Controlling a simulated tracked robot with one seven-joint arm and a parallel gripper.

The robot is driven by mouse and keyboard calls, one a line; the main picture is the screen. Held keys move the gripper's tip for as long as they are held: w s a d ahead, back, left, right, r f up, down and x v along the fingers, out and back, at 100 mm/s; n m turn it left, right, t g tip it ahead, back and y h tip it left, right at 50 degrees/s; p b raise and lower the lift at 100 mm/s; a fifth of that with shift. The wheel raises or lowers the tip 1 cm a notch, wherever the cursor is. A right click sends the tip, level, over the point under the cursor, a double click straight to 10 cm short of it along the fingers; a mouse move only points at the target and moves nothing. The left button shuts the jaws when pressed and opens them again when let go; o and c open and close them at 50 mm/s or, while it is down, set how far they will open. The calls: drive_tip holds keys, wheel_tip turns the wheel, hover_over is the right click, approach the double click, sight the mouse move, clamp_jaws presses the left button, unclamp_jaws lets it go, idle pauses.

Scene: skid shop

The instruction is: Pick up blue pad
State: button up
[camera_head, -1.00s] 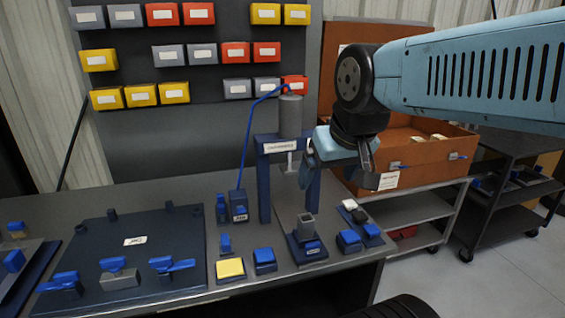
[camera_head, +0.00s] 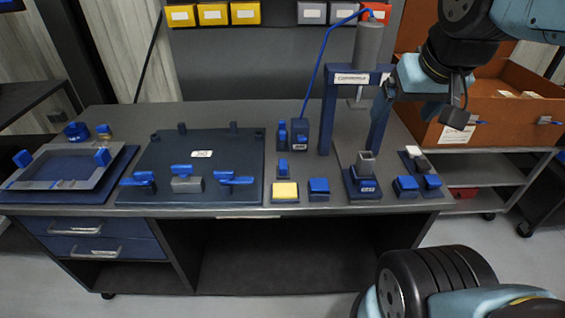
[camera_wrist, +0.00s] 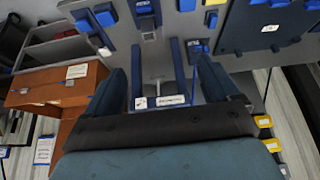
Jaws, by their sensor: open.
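Several small blue-topped blocks lie along the bench front, and I cannot tell for sure which one is the blue pad. One blue block (camera_head: 319,187) sits just right of a yellow pad (camera_head: 285,192). Two more, a blue block (camera_head: 405,185) and a smaller one (camera_head: 432,182), lie right of the press. My gripper (camera_wrist: 160,75) is open and empty, its two dark blue fingers wide apart in the wrist view. In the head view it is beside the press's upper right, above the bench and apart from the blocks. Its fingertips are hard to make out there.
The blue press frame (camera_head: 328,115) stands close to my gripper, with a grey socket block (camera_head: 365,165) before it. A dark fixture plate (camera_head: 205,150) with blue clamps lies left. An orange box (camera_head: 515,120) stands right. Open floor lies before the bench.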

drive_tip(key=shift+w, duration=0.2)
drive_tip(key=shift+c, duration=1.2)
drive_tip(key=g, duration=0.6)
hover_over(283, 163)
wheel_tip(283, 163, down, 21)
drive_tip(key=f, duration=0.7)
drive_tip(key=shift+s+a+f, duration=0.15)
drive_tip(key=shift+s+f, duration=0.1)
drive_tip(key=shift+f, duration=0.05)
drive_tip(key=shift+w+f, duration=0.15)
drive_tip(key=shift+f, duration=2.55)
drive_tip(key=c, duration=1.2)
